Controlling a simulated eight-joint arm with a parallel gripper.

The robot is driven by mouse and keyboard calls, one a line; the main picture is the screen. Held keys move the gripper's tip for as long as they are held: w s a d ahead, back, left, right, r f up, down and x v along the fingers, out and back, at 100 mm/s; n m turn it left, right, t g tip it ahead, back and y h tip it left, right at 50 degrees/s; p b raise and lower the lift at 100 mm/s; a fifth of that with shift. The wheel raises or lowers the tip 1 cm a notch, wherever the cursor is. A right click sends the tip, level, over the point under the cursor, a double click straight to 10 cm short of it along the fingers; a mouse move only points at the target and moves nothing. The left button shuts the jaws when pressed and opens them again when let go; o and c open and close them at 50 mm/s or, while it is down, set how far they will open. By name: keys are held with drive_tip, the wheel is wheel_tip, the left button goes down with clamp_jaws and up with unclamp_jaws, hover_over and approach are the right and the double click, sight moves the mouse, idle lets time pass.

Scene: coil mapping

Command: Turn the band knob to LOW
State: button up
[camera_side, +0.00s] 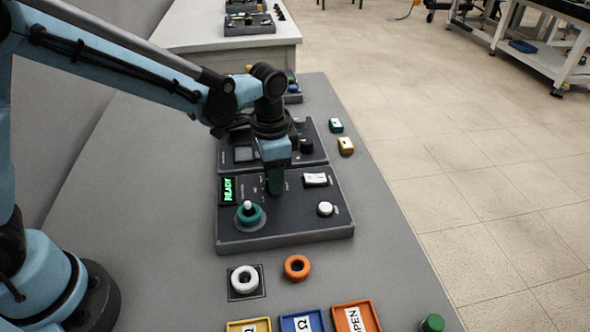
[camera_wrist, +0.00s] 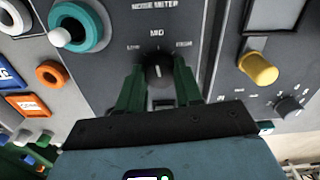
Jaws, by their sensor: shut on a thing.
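The band knob (camera_wrist: 158,71) is a dark round knob on the noise meter panel (camera_side: 285,234). The labels LOW, MID and HIGH stand around it in the wrist view, LOW on the left and MID at the top. Its white pointer line appears to point at MID. My gripper (camera_wrist: 158,88) has its green fingers on both sides of the knob, shut on it. In the side view my gripper (camera_side: 275,184) reaches down onto the panel and hides the knob.
A white ring (camera_side: 236,279), an orange ring (camera_side: 297,267) and coloured trays lie in front. Another dark panel adjoins behind.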

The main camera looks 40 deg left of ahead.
drive_tip(key=n, duration=0.4)
drive_tip(key=shift+n, duration=1.9)
drive_tip(key=o, duration=1)
drive_tip(key=shift+o, duration=0.2)
wheel_tip(320, 180, up, 12)
